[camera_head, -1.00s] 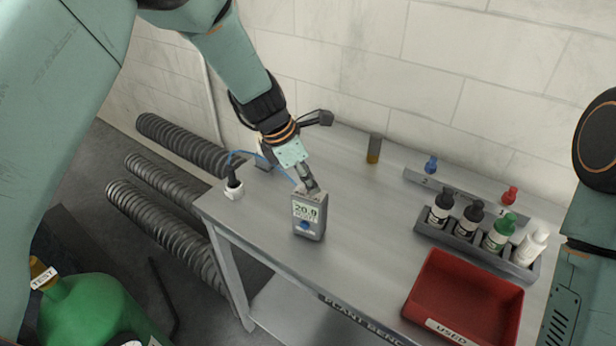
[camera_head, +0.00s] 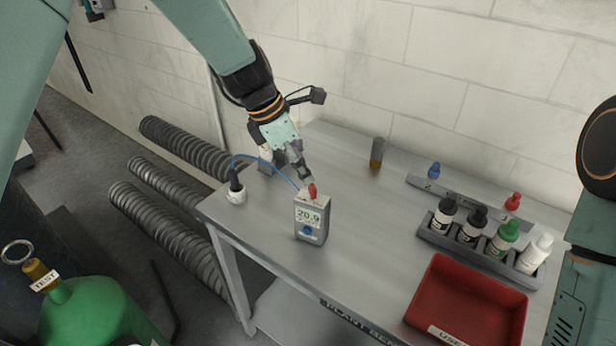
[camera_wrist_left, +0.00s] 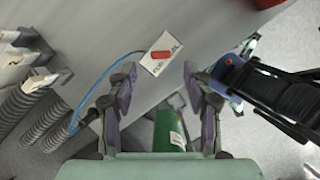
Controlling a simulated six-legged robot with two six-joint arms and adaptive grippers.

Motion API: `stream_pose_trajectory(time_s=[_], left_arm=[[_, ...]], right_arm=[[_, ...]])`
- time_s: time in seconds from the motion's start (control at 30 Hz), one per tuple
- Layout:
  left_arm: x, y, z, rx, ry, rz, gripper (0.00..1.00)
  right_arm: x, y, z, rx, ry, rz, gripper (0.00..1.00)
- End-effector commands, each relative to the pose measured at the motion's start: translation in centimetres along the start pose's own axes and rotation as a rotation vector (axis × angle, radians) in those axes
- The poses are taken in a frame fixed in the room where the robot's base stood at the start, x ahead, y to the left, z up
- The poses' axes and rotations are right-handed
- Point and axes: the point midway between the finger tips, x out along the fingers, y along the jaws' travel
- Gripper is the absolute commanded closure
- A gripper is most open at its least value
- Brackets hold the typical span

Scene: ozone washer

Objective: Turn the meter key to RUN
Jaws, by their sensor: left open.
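The grey meter (camera_head: 311,222) stands upright near the left end of the bench, its display reading 20.9 above a blue button. A red key (camera_head: 312,191) sits on its top; a blue hose runs to the top too. My left gripper (camera_head: 302,174) is just above and behind the key, open and apart from it. In the left wrist view, the red key (camera_wrist_left: 161,54) lies across a white label on the meter top, beyond the open fingers (camera_wrist_left: 160,78). The label's words are too small to read. My right gripper is out of view.
A white holder with a black probe (camera_head: 236,190) stands left of the meter. A small amber-based vial (camera_head: 377,153) stands behind it. A bottle rack (camera_head: 458,247) and a red tray (camera_head: 425,290) are at right. The bench between is clear.

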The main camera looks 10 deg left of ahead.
Motion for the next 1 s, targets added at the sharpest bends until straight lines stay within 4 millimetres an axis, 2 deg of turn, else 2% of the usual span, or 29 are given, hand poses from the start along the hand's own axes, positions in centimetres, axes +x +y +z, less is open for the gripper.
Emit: stream_pose_trajectory(time_s=[0.1, 0.3, 0.47, 0.7, 0.87, 1.0], left_arm=[[-2.5, 0.1, 0.1, 0.0, -0.003, 0.002, 0.49], [-5.0, 0.0, 0.1, 0.0, -0.001, 0.001, 0.49], [-5.7, 0.0, 0.1, -0.001, 0.0, 0.001, 0.49], [-5.8, 0.0, 0.0, -0.001, 0.0, 0.0, 0.49], [-5.6, 0.3, 0.0, -0.001, -0.01, 0.009, 0.63], [-5.7, 1.4, -0.7, -0.03, -0.072, 0.03, 0.75]], right_arm=[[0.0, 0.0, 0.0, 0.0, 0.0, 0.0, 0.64], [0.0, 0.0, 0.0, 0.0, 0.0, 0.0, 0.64], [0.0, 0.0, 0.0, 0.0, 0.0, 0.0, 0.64], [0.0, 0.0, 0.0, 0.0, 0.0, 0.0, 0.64], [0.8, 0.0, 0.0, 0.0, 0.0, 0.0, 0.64], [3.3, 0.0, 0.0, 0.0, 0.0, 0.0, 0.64]])
